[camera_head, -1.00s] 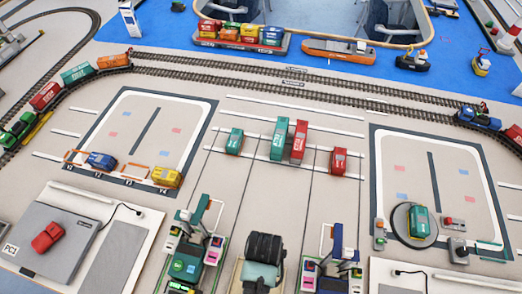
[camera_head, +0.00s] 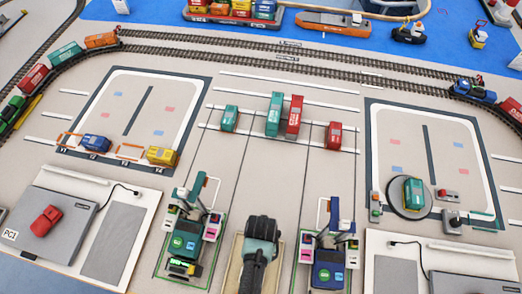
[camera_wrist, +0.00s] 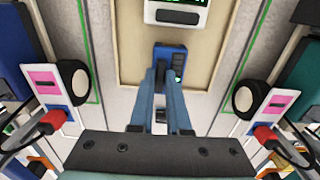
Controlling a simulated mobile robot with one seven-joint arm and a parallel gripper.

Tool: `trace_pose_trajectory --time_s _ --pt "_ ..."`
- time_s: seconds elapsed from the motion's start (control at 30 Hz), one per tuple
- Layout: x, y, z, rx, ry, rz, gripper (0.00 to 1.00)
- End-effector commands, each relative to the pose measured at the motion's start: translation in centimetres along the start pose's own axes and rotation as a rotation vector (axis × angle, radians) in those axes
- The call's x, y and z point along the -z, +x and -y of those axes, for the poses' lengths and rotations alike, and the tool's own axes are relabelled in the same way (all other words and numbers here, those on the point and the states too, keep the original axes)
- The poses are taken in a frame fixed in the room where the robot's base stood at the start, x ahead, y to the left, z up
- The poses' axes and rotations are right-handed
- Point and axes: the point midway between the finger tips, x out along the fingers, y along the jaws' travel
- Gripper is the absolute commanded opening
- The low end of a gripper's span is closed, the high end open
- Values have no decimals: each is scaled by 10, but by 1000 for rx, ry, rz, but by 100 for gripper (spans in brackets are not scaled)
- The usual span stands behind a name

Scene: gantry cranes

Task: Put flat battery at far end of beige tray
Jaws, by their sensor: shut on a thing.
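The flat battery is a blue block with a small dark patch; it shows in the wrist view (camera_wrist: 172,58), between the tips of my gripper's blue-grey fingers (camera_wrist: 163,84). My gripper is shut on it, and the fingers cover its lower part. The beige tray (camera_wrist: 215,66) lies below it. I cannot tell whether the battery touches the tray. In the head view, the beige tray (camera_head: 236,260) shows as a strip between the two cranes. My dark, teal-sided wrist (camera_head: 262,235) covers most of it and hides the battery.
A white device with green digits (camera_wrist: 178,12) is at the tray's top in the wrist view. A green crane (camera_head: 185,222) stands left of the tray and a blue crane (camera_head: 329,235) right. Several containers (camera_head: 295,116) stand beyond on the lined floor.

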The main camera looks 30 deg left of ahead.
Motion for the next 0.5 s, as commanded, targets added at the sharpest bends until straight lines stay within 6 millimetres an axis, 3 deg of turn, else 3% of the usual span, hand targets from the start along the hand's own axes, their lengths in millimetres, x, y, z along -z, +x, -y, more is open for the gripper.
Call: trace_pose_trajectory --time_s 0.03,0.07,0.2,0.5 --pt "0 3 0 0 0 0 0" --pt "0 2 0 0 0 0 20" --pt "0 1 0 0 0 0 45" --pt "0 0 0 0 0 0 45"
